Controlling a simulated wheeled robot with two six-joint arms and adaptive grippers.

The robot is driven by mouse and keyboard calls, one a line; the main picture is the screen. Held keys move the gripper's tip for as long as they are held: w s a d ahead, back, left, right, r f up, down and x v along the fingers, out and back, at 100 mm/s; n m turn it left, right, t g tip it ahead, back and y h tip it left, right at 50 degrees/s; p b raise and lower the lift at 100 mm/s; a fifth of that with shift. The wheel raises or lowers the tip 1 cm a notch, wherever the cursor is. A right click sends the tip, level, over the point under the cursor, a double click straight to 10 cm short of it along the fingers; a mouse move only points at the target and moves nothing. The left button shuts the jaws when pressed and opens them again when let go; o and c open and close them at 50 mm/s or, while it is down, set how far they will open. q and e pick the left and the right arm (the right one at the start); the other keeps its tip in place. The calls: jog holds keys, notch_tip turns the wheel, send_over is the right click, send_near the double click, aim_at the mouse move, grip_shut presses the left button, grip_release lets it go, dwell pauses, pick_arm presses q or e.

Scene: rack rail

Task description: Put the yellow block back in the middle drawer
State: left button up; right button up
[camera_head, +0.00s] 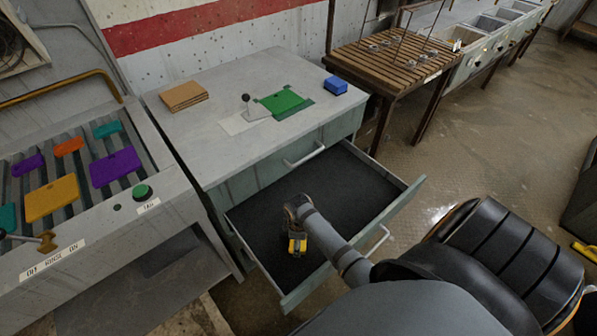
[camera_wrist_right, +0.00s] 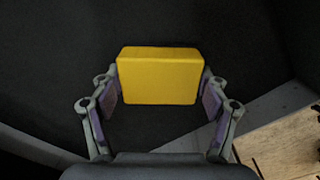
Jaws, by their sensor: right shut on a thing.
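The yellow block (camera_head: 297,245) is inside the open drawer (camera_head: 416,187) of the grey-green cabinet, over its dark floor. The open drawer lies below a closed top drawer (camera_head: 284,153). My right gripper (camera_head: 296,238) reaches down into the open drawer and is shut on the block. In the right wrist view the block (camera_wrist_right: 160,76) sits between the two fingers, with the dark drawer floor behind it. I cannot tell whether the block touches the floor. My left gripper is not in view.
The cabinet top (camera_head: 197,126) holds brown boards (camera_head: 184,95), a green plate (camera_head: 286,103), a small lever and a blue block (camera_head: 335,85). A rack with coloured plates (camera_head: 52,198) stands at the left. A slatted wooden table (camera_head: 398,57) stands at the back right. The drawer's walls surround my gripper.

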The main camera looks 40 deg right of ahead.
jog(key=shift+f, duration=0.15)
jog(key=o, duration=1.2)
jog(key=shift+c, duration=0.2)
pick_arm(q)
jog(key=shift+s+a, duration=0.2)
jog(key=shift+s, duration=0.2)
pick_arm(e)
jog(key=shift+o, duration=0.3)
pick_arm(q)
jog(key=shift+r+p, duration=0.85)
pick_arm(e)
notch_tip(320, 180, up, 12)
